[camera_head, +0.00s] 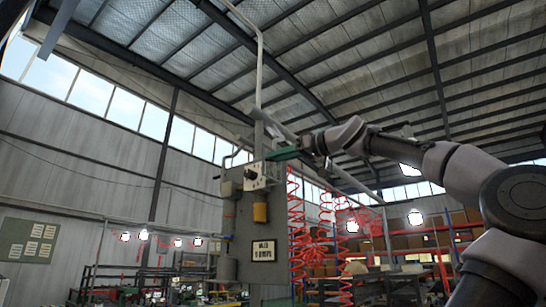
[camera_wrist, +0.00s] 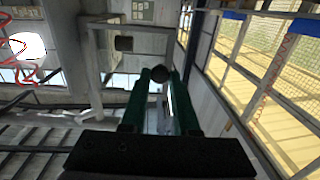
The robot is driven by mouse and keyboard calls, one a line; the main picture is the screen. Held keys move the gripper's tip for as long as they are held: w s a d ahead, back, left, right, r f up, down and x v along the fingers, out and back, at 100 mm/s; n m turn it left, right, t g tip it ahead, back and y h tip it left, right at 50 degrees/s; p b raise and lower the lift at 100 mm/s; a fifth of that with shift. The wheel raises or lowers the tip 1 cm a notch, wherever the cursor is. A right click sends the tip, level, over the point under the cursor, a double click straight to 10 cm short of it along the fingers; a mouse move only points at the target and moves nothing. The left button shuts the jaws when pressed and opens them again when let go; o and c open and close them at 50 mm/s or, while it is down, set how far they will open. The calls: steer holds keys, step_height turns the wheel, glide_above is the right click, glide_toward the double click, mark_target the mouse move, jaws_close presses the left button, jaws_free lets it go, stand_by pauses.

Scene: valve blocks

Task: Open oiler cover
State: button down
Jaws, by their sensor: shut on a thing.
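The grey valve panel (camera_head: 238,237) hangs near the middle of the head view. A light box with dark round dials (camera_head: 256,176) is at its top. A yellow cylinder (camera_head: 260,212) and a grey cylinder (camera_head: 227,188) are mounted lower on it. My gripper (camera_head: 274,155) has green fingers and reaches in from the right, at the top of the light box. In the wrist view my gripper (camera_wrist: 160,82) is shut on a small dark round knob (camera_wrist: 159,74) between the fingertips. I cannot tell for sure whether this knob is the oiler cover.
A pipe (camera_head: 259,75) rises from the panel top toward the roof. Red coiled hoses (camera_head: 297,225) hang right of the panel, close below my arm. A framed sign (camera_head: 264,250) is on the panel's lower part. Shelves with boxes (camera_head: 405,242) stand behind.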

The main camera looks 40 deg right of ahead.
steer(key=shift+r, duration=0.15)
steer(key=c, duration=0.7)
jaws_free()
steer(key=v, duration=1.1)
